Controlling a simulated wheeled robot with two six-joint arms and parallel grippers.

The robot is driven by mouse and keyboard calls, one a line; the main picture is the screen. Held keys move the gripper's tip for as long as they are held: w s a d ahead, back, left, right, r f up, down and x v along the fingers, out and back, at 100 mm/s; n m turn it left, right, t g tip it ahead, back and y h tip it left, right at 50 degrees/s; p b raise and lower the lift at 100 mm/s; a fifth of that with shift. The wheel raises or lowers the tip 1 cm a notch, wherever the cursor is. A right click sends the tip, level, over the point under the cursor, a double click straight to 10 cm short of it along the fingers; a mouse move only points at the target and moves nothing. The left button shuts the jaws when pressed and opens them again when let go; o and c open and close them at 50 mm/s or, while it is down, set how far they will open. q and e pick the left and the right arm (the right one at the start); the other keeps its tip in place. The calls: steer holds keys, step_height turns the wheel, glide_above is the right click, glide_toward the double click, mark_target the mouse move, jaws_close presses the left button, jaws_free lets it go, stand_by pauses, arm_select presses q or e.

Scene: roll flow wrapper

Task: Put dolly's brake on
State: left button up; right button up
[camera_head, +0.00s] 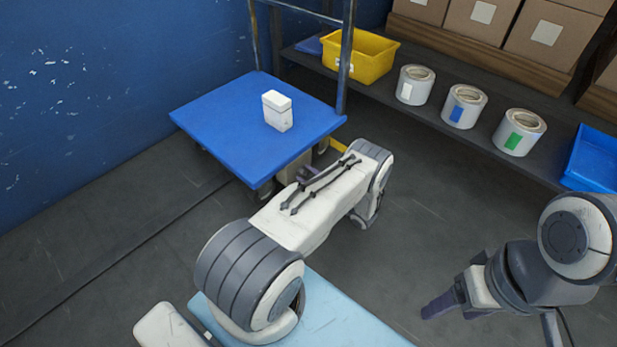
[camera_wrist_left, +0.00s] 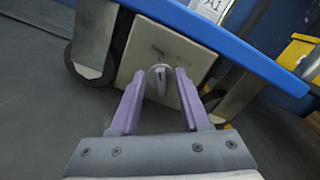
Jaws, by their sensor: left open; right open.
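The dolly (camera_head: 225,120) is a flat blue deck on wheels with an upright metal frame, standing by the blue wall. In the left wrist view, a beige plate (camera_wrist_left: 135,72) sits under the deck's blue edge (camera_wrist_left: 225,38). A small round grey piece with a short lever (camera_wrist_left: 160,79), apparently the brake, is on that plate. My left gripper (camera_wrist_left: 160,92) is open, its purple fingers on either side of this piece; contact cannot be told. In the head view my left arm hides most of this area. My right gripper (camera_head: 440,304) is open and empty above the floor.
A white box (camera_head: 278,111) stands on the deck. A shelf at right holds a yellow bin (camera_head: 358,58), several white rolls (camera_head: 464,107), a blue bin (camera_head: 597,158) and cardboard boxes (camera_head: 480,20). A dolly wheel (camera_wrist_left: 83,72) is close to the left finger. Floor between dolly and shelf is clear.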

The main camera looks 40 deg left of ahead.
arm_select(q)
jaws_close()
steer(key=shift+m, duration=0.3)
steer(key=m+b, duration=0.1)
steer(key=m, duration=0.6)
steer(key=w+m+b, duration=0.1)
steer(key=m, duration=0.3)
steer(key=shift+w+d+b, duration=0.1)
steer(key=shift+d+b, duration=0.05)
steer(key=shift+b, duration=0.15)
steer(key=shift+m, duration=0.4)
